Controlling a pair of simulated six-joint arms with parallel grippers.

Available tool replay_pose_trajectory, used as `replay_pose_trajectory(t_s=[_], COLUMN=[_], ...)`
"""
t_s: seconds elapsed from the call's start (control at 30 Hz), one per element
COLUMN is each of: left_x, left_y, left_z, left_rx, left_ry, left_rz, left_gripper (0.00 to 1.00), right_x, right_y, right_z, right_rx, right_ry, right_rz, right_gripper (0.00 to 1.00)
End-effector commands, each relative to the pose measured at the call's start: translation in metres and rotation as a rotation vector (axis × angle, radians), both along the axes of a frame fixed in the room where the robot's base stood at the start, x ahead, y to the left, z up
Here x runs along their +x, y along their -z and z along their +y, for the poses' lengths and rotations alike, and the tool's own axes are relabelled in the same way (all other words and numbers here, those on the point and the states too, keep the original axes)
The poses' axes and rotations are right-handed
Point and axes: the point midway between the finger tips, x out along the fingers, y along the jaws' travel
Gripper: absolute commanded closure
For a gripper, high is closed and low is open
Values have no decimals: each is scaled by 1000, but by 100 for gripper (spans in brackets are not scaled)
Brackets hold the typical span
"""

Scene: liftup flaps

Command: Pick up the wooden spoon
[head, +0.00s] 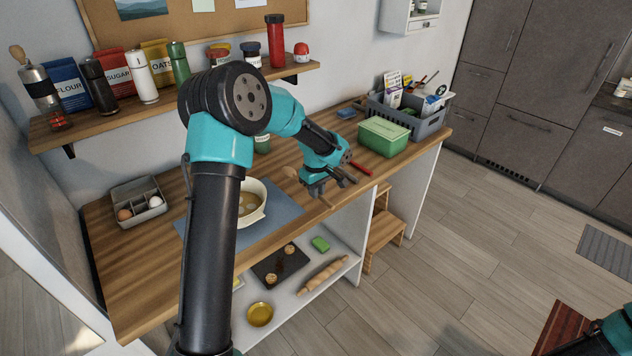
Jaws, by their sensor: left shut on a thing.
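The wooden spoon (291,173) shows its bowl end just left of my left gripper, over the counter to the right of the pot. A short piece of its handle sticks out below the jaws. My left gripper (318,187) is shut on the spoon, and the jaws hide its middle. I cannot tell whether the spoon touches the counter or hangs just above it. Part of my right arm shows at the bottom right corner; its gripper is outside the view.
A cream pot (252,214) stands on a blue-grey mat (285,209) left of the gripper. A red object (361,168) lies just right of it. Behind are a green box (384,137) and a grey crate (428,124). An egg tray (138,199) is at left.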

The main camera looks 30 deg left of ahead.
Motion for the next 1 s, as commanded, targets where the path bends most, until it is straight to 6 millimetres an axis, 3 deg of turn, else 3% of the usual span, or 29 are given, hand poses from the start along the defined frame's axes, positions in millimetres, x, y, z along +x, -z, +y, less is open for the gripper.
replay_pose_trajectory(t_s=[0.2,0.4,1.0], left_x=[-37,-56,-60], left_y=[-5,-7,-7], left_z=[-24,-36,-39], left_rx=[0,0,0], left_ry=[3,1,0], left_rz=[0,-1,-1], left_gripper=[100,100,100], right_x=[0,0,0], right_y=[0,0,0], right_z=[0,0,0], right_rx=[0,0,0], right_ry=[0,0,0], right_rz=[0,0,0], right_gripper=[57,57,56])
